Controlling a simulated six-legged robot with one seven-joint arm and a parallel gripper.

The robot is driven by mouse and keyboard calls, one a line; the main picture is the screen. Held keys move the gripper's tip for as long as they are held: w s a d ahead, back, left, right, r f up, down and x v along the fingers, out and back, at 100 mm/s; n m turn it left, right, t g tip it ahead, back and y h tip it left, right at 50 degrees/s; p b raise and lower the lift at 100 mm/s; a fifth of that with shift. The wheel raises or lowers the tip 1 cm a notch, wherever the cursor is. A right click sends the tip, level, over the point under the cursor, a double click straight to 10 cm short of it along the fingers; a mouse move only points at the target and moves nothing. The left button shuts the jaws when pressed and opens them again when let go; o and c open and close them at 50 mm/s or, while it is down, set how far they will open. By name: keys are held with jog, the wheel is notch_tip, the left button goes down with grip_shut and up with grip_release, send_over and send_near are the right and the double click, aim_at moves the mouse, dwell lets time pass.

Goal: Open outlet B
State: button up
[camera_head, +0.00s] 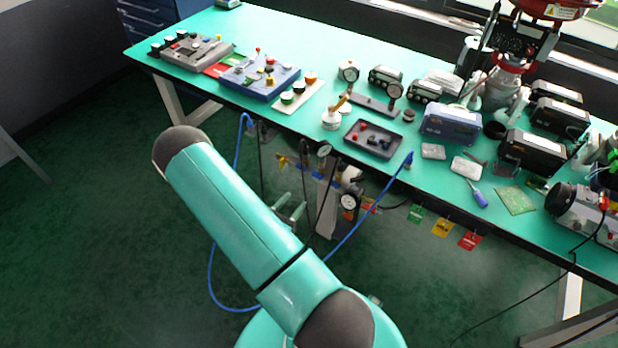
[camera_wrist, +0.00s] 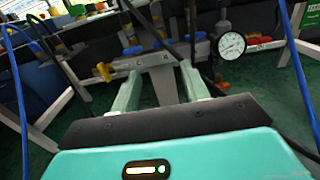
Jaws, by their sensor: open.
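A pipe assembly with valves (camera_head: 283,160) hangs under the front edge of the green table. No outlet label is readable, so I cannot tell which one is outlet B. In the wrist view a yellow valve handle (camera_wrist: 103,71) shows left of my gripper (camera_wrist: 158,72), and a round white pressure gauge (camera_wrist: 231,45) is to its right. A grey bracket or post lies straight beyond the fingers. My gripper is open, with its two pale green fingers apart and nothing between them. In the head view its fingers show below the assembly, partly behind my arm.
Blue hoses (camera_head: 240,150) and black cables hang around the assembly, close on both sides of my gripper. Another gauge (camera_head: 348,201) hangs below the table edge. Coloured tags (camera_head: 442,228) hang to the right. The green tabletop (camera_head: 330,25) holds instruments and a dark tray (camera_head: 371,139).

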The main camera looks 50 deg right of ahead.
aim_at(318, 174)
jog(key=d, duration=0.9)
jog(key=w+d, duration=0.1)
jog(key=d, duration=0.4)
jog(key=shift+d, duration=0.1)
jog(key=shift+c, duration=0.4)
